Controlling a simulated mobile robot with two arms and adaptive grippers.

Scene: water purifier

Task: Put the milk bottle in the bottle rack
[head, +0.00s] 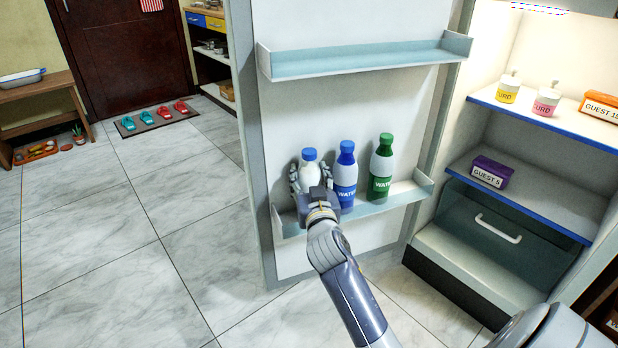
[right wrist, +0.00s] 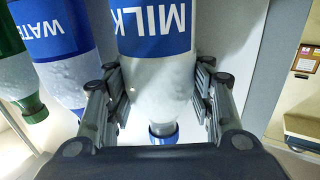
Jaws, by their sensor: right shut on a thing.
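The milk bottle (head: 311,172) is white with a blue cap and stands at the left end of the lower door rack (head: 403,205). In the right wrist view the milk bottle (right wrist: 153,70) shows its blue MILK label, upside down in the picture, between the fingers. My right gripper (head: 311,190) is shut on the milk bottle. It also shows in the right wrist view (right wrist: 157,100), with fingers on both sides of the bottle. The gripper hides the bottle's lower part in the head view, so I cannot tell whether its base touches the rack. My left gripper is not in view.
A blue water bottle (head: 346,175) stands close right of the milk bottle, and a green water bottle (head: 381,168) stands beyond it. The upper door rack (head: 370,62) is empty. The open fridge with shelves (head: 537,190) is at the right.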

